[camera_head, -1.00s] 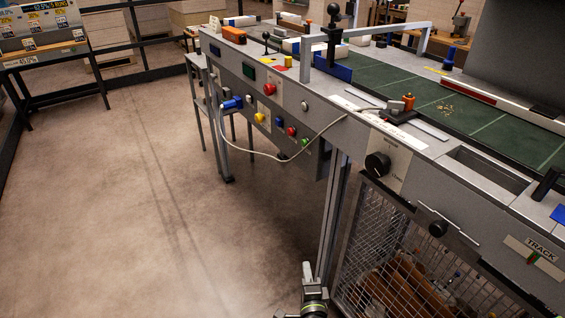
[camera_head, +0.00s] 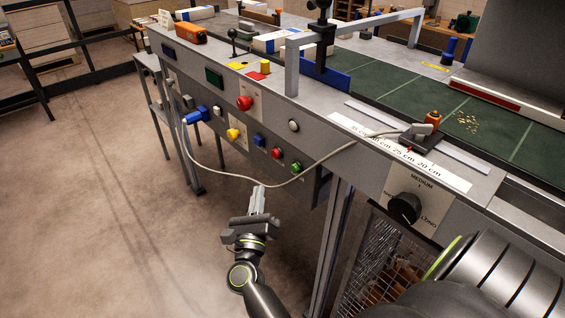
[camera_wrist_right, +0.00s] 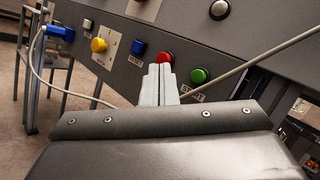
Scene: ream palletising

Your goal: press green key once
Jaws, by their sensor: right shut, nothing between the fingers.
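The green key (camera_head: 296,167) is a small round button at the right end of the row on the lower front panel of the machine. It also shows in the right wrist view (camera_wrist_right: 200,75), just right of the fingertips. My right gripper (camera_head: 259,188) is shut and empty, below and left of the green key, apart from it in the head view. In the wrist view its pale fingers (camera_wrist_right: 158,70) point up at the panel and overlap the lower part of the red key (camera_wrist_right: 164,58). My left gripper is not in view.
A red key (camera_head: 277,153), a blue key (camera_head: 259,141) and a yellow knob (camera_head: 233,134) sit left of the green one. A grey cable (camera_head: 245,182) from the blue plug (camera_head: 196,115) hangs across the panel near my gripper. The floor to the left is clear.

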